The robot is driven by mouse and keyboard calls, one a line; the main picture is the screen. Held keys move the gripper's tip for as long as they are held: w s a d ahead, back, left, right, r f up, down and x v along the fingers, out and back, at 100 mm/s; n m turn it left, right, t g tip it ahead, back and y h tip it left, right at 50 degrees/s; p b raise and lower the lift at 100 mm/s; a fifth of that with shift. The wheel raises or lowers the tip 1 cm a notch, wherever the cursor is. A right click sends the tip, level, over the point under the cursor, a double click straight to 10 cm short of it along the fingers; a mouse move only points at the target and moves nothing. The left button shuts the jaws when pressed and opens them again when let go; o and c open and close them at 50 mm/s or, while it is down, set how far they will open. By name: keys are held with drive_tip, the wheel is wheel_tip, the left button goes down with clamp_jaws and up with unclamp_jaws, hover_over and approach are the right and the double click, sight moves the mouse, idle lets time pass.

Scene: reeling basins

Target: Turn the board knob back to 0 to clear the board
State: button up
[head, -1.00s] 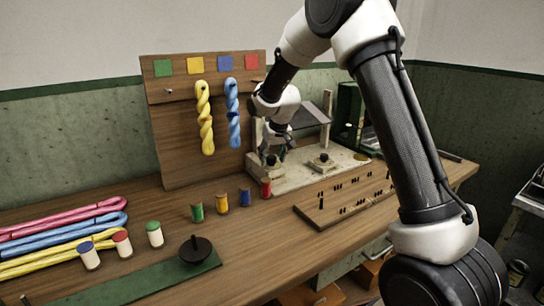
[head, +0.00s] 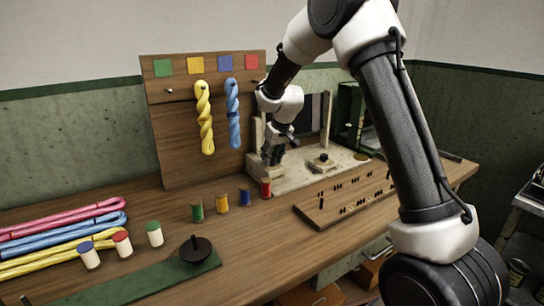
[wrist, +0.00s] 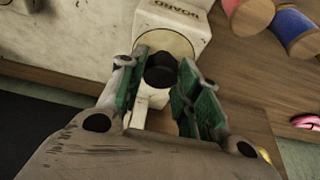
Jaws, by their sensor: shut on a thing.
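The board knob (wrist: 160,70) is black and sits on a round brass plate (wrist: 176,42) beside a BOARD label (wrist: 183,13). My gripper (wrist: 162,62) is shut on the knob, with a green pad on each side of it. In the head view my gripper (head: 272,157) points down at the left of the pale control base (head: 300,178) and hides that knob there. The dark board panel (head: 309,116) stands roughly upright behind, between wooden posts. The knob's pointer and the 0 mark cannot be made out.
A second black knob (head: 322,159) is to the right on the same base. Several thread spools, including a red one (head: 266,187), stand in front. A pegged wooden strip (head: 347,201) lies at right. Yellow (head: 204,117) and blue (head: 233,112) skeins hang at left.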

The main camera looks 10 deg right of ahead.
drive_tip(key=n, duration=0.2)
drive_tip(key=n+y, duration=0.1)
drive_tip(key=n, duration=0.1)
drive_tip(key=shift+w+d+g+y, duration=0.1)
drive_tip(key=shift+d+g+y, duration=0.05)
drive_tip(key=shift+g+y, duration=0.15)
drive_tip(key=shift+n+g+y, duration=0.5)
drive_tip(key=shift+n+g, duration=0.2)
drive_tip(key=shift+n, duration=1.7)
drive_tip(key=o, duration=1)
drive_tip(key=shift+r, duration=0.1)
drive_tip(key=v, duration=1.1)
drive_tip(key=shift+d+r, duration=0.2)
drive_tip(key=shift+r, duration=0.2)
drive_tip(key=shift+w, duration=0.1)
